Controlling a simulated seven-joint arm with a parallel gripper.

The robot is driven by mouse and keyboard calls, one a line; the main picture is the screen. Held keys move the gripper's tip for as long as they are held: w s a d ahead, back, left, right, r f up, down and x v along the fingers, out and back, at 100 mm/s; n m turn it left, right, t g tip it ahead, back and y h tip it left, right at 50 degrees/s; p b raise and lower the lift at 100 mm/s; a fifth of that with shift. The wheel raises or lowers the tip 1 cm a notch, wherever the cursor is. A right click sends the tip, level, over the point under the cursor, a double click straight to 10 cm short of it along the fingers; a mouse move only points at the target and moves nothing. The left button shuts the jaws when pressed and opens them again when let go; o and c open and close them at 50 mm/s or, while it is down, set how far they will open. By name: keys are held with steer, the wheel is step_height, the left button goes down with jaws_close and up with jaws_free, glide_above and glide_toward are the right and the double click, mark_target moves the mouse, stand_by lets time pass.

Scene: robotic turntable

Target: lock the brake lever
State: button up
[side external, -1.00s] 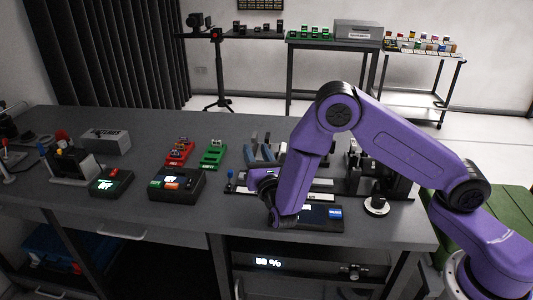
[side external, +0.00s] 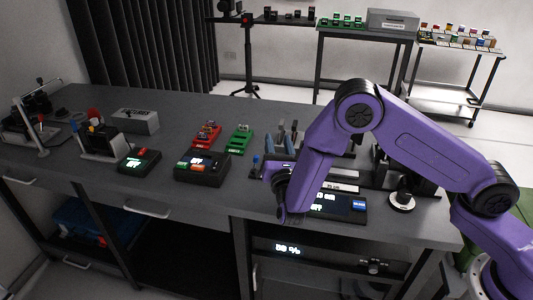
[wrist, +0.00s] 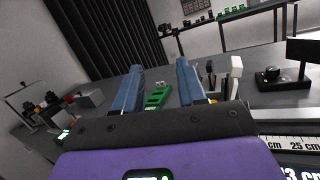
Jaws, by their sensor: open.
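My gripper (side external: 279,145) is over the right part of the bench, by the rail apparatus, with its blue fingers pointing to the back left. In the wrist view my gripper (wrist: 158,82) has its two blue fingers spread apart with nothing between them. A dark upright piece (wrist: 211,76) and a white-topped upright piece (wrist: 236,66) stand just right of the right finger, apart from it. I cannot tell which of these is the brake lever. My arm hides part of the apparatus.
A green tray (side external: 239,139), a red tray (side external: 206,136) and a black control box (side external: 203,169) are left of my gripper. A display panel (side external: 342,206) lies at the bench's front edge. A round white-based piece (side external: 402,201) stands to the right.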

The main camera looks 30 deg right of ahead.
steer(key=w+a+f+m+g+h, duration=0.35)
steer(key=a+f+h, duration=0.2)
steer(key=a, duration=0.35)
steer(key=m+g, duration=0.2)
steer(key=g, duration=0.2)
glide_toward(255, 160)
steer(key=shift+h, duration=0.25)
steer(key=x, duration=1.1)
steer(key=shift+a+f, duration=0.1)
steer(key=shift+f, duration=0.1)
jaws_close()
